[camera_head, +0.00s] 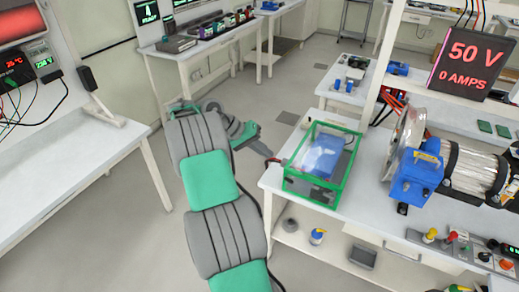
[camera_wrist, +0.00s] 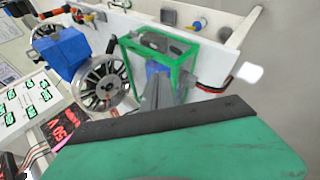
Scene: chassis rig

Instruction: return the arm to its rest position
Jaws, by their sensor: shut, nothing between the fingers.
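My arm (camera_head: 210,180), grey with green panels, rises from the bottom of the head view and bends over at its top. Its end part reaches right and down. My gripper (camera_head: 273,160) is small and dark there, just left of the green-framed clear box (camera_head: 316,190) on the right-hand bench. It is shut, with nothing between its fingers. In the head view I cannot tell whether it touches the box or bench edge. The box holds a blue block (camera_head: 326,160). The green frame also shows in the wrist view (camera_wrist: 187,68), above a large green and black part of mine.
The right-hand bench (camera_head: 364,208) carries a blue motor rig (camera_head: 415,178) with a metal disc, and a red display (camera_head: 470,62). A white bench (camera_head: 70,175) stands left. Another bench (camera_head: 205,50) stands at the back. Open floor lies between the left bench and my arm.

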